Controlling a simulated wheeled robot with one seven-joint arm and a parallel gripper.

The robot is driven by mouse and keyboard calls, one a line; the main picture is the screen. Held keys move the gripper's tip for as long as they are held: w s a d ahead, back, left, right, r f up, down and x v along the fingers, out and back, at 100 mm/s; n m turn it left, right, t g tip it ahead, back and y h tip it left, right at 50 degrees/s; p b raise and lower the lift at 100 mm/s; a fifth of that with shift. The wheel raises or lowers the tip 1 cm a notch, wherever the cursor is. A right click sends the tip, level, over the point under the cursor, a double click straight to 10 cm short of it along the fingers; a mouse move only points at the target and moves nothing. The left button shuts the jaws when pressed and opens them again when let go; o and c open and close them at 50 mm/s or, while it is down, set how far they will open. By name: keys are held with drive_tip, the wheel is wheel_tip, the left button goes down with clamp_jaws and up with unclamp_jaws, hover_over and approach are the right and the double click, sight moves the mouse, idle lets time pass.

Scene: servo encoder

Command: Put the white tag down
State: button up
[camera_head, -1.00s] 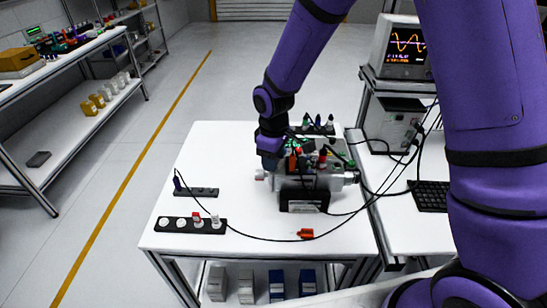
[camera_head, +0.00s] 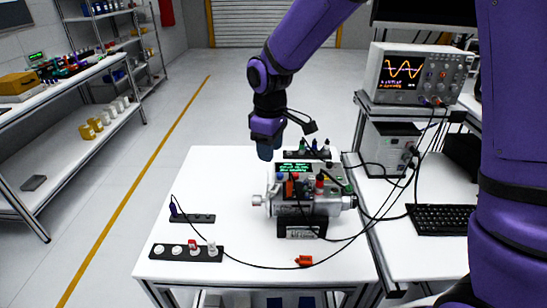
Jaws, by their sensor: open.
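My gripper (camera_head: 266,152) hangs above the far left part of the white table, behind and left of the servo unit. It is open, with nothing visible in it. The grey servo unit (camera_head: 307,200) carries blue, orange, red and green pieces on top and a small green display. A small white piece (camera_head: 326,147) stands at the right end of the black rear rack, beside blue and green ones. Another white piece (camera_head: 212,247) stands at the right end of the front black rack (camera_head: 187,253), beside a red and white one. I cannot tell which is the white tag.
A black cable loops from a small black strip (camera_head: 192,218) across the white table (camera_head: 240,275) to the right. An orange piece (camera_head: 304,261) lies near the front. An oscilloscope (camera_head: 412,75) and keyboard (camera_head: 440,218) stand right. The table's left middle is clear.

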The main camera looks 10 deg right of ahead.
drive_tip(key=shift+r, duration=0.25)
drive_tip(key=s+d+r+m+t, duration=0.3)
drive_tip(key=s+d+r+m, duration=0.2)
drive_tip(key=s+d+r, duration=0.7)
drive_tip(key=s+d+r+m+t, duration=0.1)
drive_tip(key=s+d+r+m, duration=0.1)
drive_tip(key=s, duration=0.4)
drive_tip(key=s+d+r+m+t, duration=0.1)
drive_tip(key=s+d+r+m, duration=0.2)
drive_tip(key=s+d, duration=0.3)
drive_tip(key=shift+s+d+r+m, duration=0.25)
drive_tip(key=shift+s+r+m, duration=0.05)
drive_tip(key=shift+s+m, duration=0.3)
